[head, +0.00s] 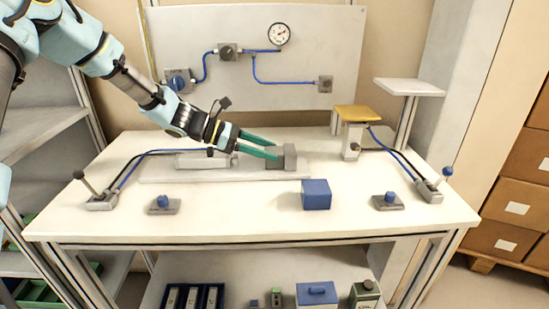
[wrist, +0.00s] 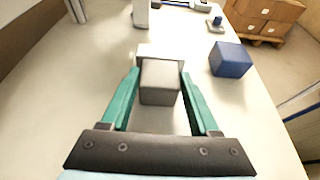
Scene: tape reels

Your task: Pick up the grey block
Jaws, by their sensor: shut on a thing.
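The grey block (wrist: 160,82) is between the two green fingers of my gripper (wrist: 159,76) in the wrist view. In the head view my gripper (head: 277,152) reaches down from the upper left, and its fingertips are at the grey block (head: 289,158). My gripper is shut on the block, one finger on each side. The block is at the right end of a pale grey base plate (head: 160,174). A lighter grey face shows right behind it in the wrist view. I cannot tell whether the block is clear of the plate.
A blue block (head: 316,195) stands in front and to the right; the wrist view also shows it (wrist: 230,59). A yellow-topped stand (head: 354,130) is behind on the right. Knobs and levers line the table's front. The front middle of the table (head: 250,210) is clear.

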